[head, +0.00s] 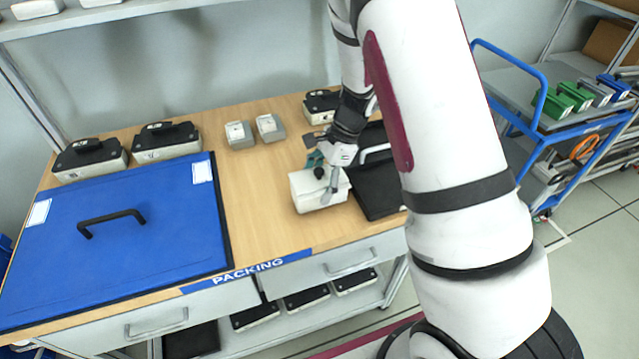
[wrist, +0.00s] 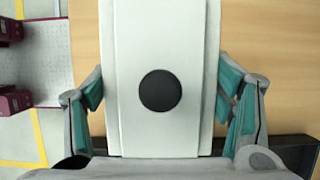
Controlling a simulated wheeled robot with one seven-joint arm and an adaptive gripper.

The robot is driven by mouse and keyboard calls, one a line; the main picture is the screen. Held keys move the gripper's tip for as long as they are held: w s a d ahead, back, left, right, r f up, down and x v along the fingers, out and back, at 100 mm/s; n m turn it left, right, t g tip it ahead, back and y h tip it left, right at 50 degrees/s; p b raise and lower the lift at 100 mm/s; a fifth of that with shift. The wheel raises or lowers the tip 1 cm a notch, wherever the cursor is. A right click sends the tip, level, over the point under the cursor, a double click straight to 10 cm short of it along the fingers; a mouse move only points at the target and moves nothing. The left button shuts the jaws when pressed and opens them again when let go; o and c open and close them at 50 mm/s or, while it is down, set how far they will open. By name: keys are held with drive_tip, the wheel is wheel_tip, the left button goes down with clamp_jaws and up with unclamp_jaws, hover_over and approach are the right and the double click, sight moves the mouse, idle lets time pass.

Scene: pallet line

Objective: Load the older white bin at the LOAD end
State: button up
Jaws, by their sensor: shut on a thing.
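A white bin (head: 312,196) with a black round spot on it is at my gripper on the packing table, right of the blue case. In the wrist view the white bin (wrist: 160,45) fills the middle, with the black disc facing the camera. My gripper (head: 326,180) is shut on it; its teal-padded fingers (wrist: 160,105) stand on both sides of the bin. Whether the bin touches the tabletop is hard to tell. No LOAD sign can be read in these views.
A blue case (head: 140,240) with a black handle covers the table's left. A black case (head: 375,190) is just right of my gripper. A blue trolley (head: 545,115) stands at right.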

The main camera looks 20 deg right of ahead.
drive_tip(key=shift+f, duration=0.45)
drive_tip(key=shift+f, duration=0.1)
drive_tip(key=o, duration=1.9)
